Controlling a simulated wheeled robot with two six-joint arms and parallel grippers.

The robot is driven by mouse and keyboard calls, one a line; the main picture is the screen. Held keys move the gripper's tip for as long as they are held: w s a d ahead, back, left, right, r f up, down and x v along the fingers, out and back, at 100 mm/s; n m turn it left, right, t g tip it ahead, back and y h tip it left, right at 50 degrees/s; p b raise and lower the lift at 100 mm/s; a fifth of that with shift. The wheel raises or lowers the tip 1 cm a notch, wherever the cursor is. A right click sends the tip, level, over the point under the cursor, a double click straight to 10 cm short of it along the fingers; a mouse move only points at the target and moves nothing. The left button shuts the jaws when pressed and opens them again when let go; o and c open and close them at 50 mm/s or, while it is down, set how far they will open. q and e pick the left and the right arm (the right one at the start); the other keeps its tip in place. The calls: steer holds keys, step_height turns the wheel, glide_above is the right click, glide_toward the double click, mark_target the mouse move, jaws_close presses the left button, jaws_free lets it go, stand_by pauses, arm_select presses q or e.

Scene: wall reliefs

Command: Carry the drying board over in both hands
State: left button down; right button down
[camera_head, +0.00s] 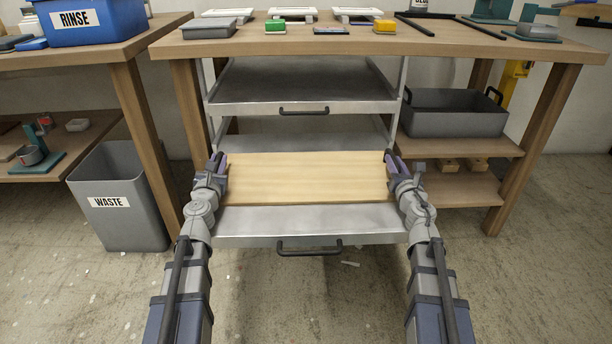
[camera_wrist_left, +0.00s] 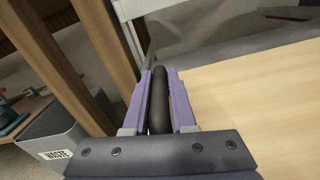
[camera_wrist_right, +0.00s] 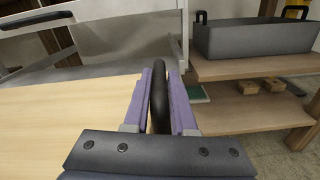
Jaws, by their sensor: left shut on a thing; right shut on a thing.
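The drying board (camera_head: 305,178) is a flat, pale wooden board with a dark handle at each end. It lies level between my two grippers, in front of a grey metal rack, above or on its lowest visible tray (camera_head: 310,222); I cannot tell whether it touches. My left gripper (camera_head: 219,162) is shut on the board's left handle, a black bar (camera_wrist_left: 158,100) between its purple fingers. My right gripper (camera_head: 391,160) is shut on the right handle, a black bar (camera_wrist_right: 159,95) in the right wrist view.
A higher rack tray (camera_head: 300,88) stands behind the board, under a wooden workbench (camera_head: 345,42). A grey waste bin (camera_head: 118,195) stands at left. A grey tub (camera_head: 452,113) sits on a shelf at right. The floor in front is mostly clear.

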arm_select(q)
steer(key=shift+r, duration=0.1)
arm_select(e)
steer(key=shift+r, duration=0.1)
